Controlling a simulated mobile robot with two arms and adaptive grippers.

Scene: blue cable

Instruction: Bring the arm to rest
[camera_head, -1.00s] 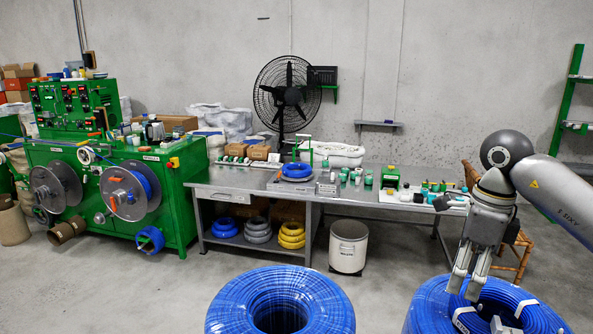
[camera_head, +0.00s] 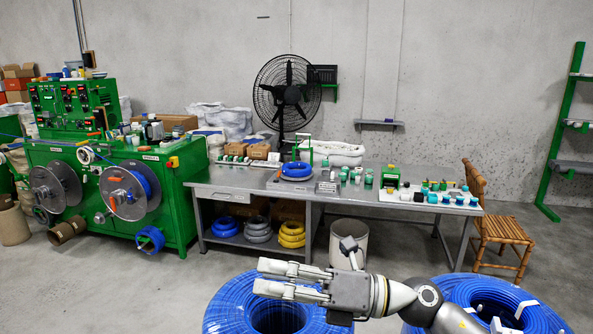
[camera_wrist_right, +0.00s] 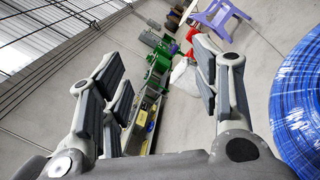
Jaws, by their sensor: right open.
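My right gripper (camera_head: 262,279) reaches in from the lower right in the head view, pointing left above the left blue cable coil (camera_head: 228,312). Its fingers are apart with nothing between them in the right wrist view (camera_wrist_right: 165,90). A second blue cable coil (camera_head: 540,318) with white ties stands at the lower right, partly behind my right arm. A blue coil also shows at the right edge of the wrist view (camera_wrist_right: 302,105). My left gripper is in neither view.
A steel workbench (camera_head: 240,185) with small parts and coils stands behind. A green machine (camera_head: 185,190) with reels is at the left. A wooden chair (camera_head: 500,230) is at the right. A waste bin (camera_head: 360,240) is partly hidden by my right wrist. Open floor lies in front of the machine.

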